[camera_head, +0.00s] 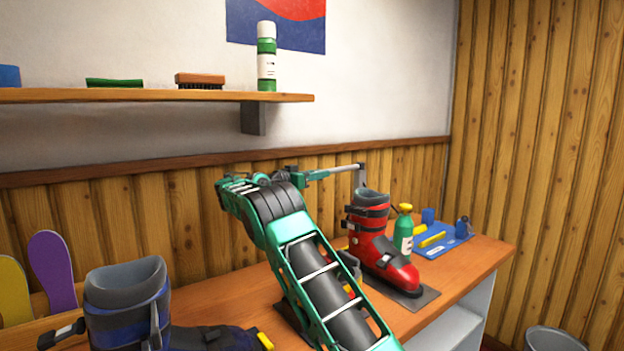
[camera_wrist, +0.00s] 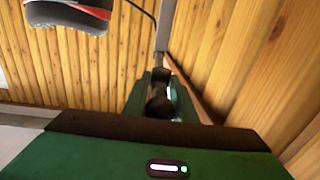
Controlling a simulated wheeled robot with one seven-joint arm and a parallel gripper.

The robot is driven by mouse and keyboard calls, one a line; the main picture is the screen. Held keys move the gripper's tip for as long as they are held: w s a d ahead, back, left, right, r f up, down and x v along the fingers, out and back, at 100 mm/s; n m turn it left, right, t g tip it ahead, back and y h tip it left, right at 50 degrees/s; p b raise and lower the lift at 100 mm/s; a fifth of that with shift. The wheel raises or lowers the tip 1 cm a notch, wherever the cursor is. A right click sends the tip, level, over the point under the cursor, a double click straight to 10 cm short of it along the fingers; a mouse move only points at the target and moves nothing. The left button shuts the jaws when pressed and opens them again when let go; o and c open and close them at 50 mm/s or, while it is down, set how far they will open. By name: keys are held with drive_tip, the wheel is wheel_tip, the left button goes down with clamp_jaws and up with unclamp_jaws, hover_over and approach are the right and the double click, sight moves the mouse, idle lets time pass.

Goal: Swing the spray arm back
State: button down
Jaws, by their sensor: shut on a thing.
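The spray arm (camera_head: 343,170) shows in the head view as a thin grey rod running right over the bench, with a bent end at the top of a red ski boot (camera_head: 369,237). I cannot tell whether that end is inside the boot or just above or behind it. My gripper (camera_head: 308,175) is at the rod's left end. In the wrist view my gripper (camera_wrist: 160,95) is shut on a dark round part in line with a grey rod (camera_wrist: 164,28). The red boot also shows at the top left of the wrist view (camera_wrist: 68,14).
A green bottle (camera_head: 404,236) and a blue mat (camera_head: 440,248) with small items are right of the boot on the bench (camera_head: 475,276). A dark blue-grey boot (camera_head: 127,305) is at front left. A shelf (camera_head: 150,95) hangs above. A bin (camera_head: 552,340) stands on the right.

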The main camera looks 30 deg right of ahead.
drive_tip(key=shift+w+m+g, duration=0.3)
drive_tip(key=shift+w+g, duration=0.2)
drive_tip(key=shift+w+a+r, duration=0.1)
drive_tip(key=shift+w+a, duration=0.05)
drive_tip(key=c, duration=1.5)
unclamp_jaws()
drive_tip(key=a, duration=1.1)
drive_tip(key=shift+s, duration=0.3)
